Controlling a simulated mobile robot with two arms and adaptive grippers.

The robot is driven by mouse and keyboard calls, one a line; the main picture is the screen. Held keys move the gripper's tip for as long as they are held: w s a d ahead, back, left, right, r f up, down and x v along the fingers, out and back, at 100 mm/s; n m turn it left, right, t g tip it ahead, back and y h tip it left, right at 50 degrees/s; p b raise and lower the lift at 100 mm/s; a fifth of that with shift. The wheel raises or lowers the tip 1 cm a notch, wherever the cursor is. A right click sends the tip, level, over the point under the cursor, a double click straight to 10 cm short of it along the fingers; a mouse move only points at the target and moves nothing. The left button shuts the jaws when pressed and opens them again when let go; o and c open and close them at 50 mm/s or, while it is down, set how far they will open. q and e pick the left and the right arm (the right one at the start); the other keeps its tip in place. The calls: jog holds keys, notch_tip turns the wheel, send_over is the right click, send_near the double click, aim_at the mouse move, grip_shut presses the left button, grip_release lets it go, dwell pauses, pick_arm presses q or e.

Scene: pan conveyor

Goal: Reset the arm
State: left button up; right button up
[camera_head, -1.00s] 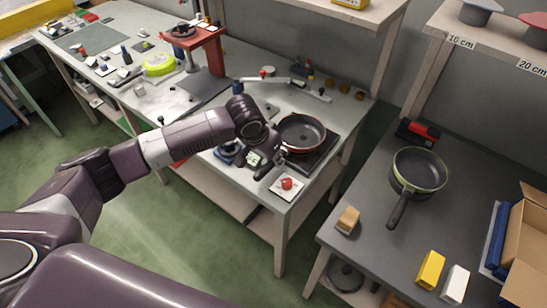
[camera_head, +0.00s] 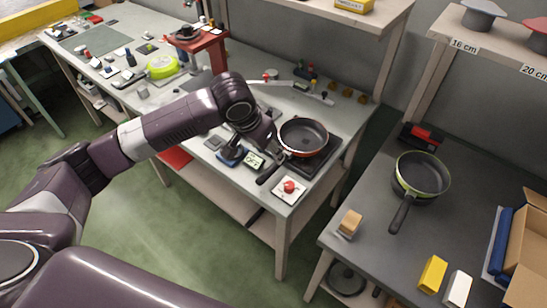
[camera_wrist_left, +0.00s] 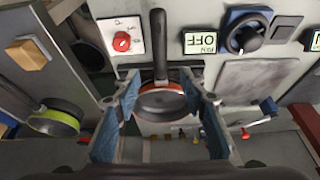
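My left gripper (camera_wrist_left: 164,108) is open, its two blue-padded fingers apart with nothing held between them. In the head view my left arm reaches over the near bench from the left, and the wrist hides most of the gripper. An orange-rimmed dark pan (camera_head: 303,137) sits on the black burner plate (camera_head: 322,160), its handle pointing to the lower left. In the wrist view this pan (camera_wrist_left: 162,101) shows beyond and between the fingers, apart from them, handle upward. My right gripper is not in view.
A green-rimmed pan (camera_head: 421,176) stands on the right table with a wooden block (camera_head: 350,222), a yellow block (camera_head: 432,273) and a cardboard box (camera_head: 527,250). Green floor separates the tables.

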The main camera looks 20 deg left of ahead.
pick_arm(q)
jog(key=s+d+f+m+h, duration=0.1)
jog(key=s+d+f, duration=0.25)
jog(key=s, duration=0.25)
jog(key=s+d+f+h, duration=0.1)
jog(key=s+d+f, duration=0.1)
jog(key=s+d, duration=0.35)
jog(key=s+a+f+n+g+y, duration=0.1)
jog(key=s+a+f+n+y, duration=0.1)
jog(key=s+a+f, duration=0.35)
jog(key=s+a+f+n+y, duration=0.1)
jog(key=s+a+f, duration=0.1)
jog(key=s+a, duration=0.65)
jog(key=s+d+f+g, duration=0.1)
jog(key=s+f, duration=0.2)
jog(key=f, duration=1.1)
jog(key=s+d+f, duration=0.2)
jog(key=s+f, duration=0.1)
jog(key=f, duration=1)
jog(key=s+a+f+g, duration=0.1)
jog(key=s+a+f, duration=0.2)
jog(key=s+f, duration=1.1)
jog(key=shift+s+f+y, duration=0.2)
jog(key=shift+s+y, duration=0.1)
jog(key=shift+s, duration=0.65)
